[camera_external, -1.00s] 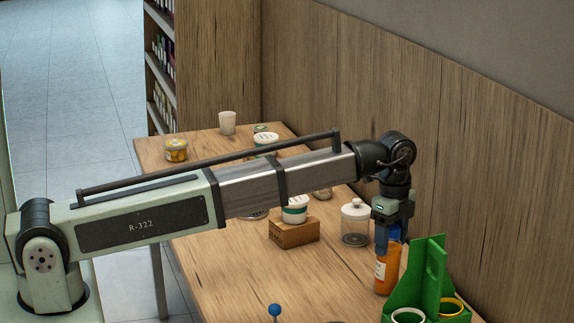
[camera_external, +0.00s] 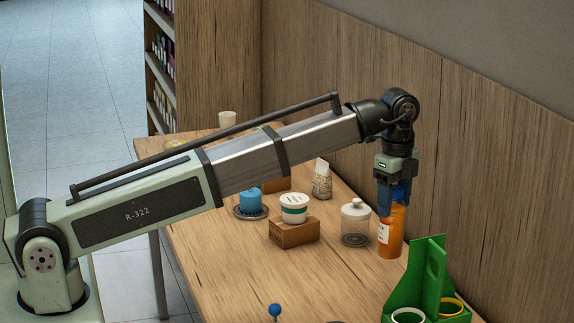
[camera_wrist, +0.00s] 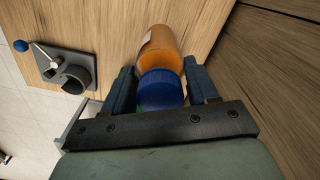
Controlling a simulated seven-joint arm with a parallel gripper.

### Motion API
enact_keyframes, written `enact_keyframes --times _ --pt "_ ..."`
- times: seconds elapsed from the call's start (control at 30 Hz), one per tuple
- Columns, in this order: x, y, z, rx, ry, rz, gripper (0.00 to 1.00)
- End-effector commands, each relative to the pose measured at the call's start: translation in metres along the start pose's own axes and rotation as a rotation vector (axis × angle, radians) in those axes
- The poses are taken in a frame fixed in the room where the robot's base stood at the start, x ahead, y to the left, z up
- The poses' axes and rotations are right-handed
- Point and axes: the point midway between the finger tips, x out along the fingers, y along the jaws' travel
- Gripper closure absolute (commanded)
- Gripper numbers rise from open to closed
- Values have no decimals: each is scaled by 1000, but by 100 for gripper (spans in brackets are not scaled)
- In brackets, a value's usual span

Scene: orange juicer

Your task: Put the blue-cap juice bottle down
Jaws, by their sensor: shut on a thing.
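The juice bottle (camera_external: 389,236) is orange with a white label and a blue cap. It is upright in the external view, between the glass jar and the green carrier. My gripper (camera_external: 394,203) is above it, shut on its blue cap. In the wrist view the blue cap (camera_wrist: 161,89) sits between the two fingers of my gripper (camera_wrist: 163,80), with the orange bottle body (camera_wrist: 170,45) beyond it. I cannot tell whether the bottle's base touches the table (camera_external: 215,270).
A glass jar with a white lid (camera_external: 355,225) stands just left of the bottle. A green carrier (camera_external: 425,285) is in front on the right. A white tub (camera_external: 294,208) sits on a wooden block (camera_external: 294,233).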

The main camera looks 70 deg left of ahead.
Motion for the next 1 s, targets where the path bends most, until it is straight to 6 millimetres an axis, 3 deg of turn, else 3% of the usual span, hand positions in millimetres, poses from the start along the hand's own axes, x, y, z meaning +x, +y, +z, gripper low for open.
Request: enact_keyframes --times 0.37,0.8,0.9,1.0 --pt "-19 -1 0 0 0 -1 100" --pt "-110 -2 -1 0 1 -2 100" --pt "-126 -2 0 -3 0 -1 100" --pt "-122 -17 18 -46 -1 1 100"
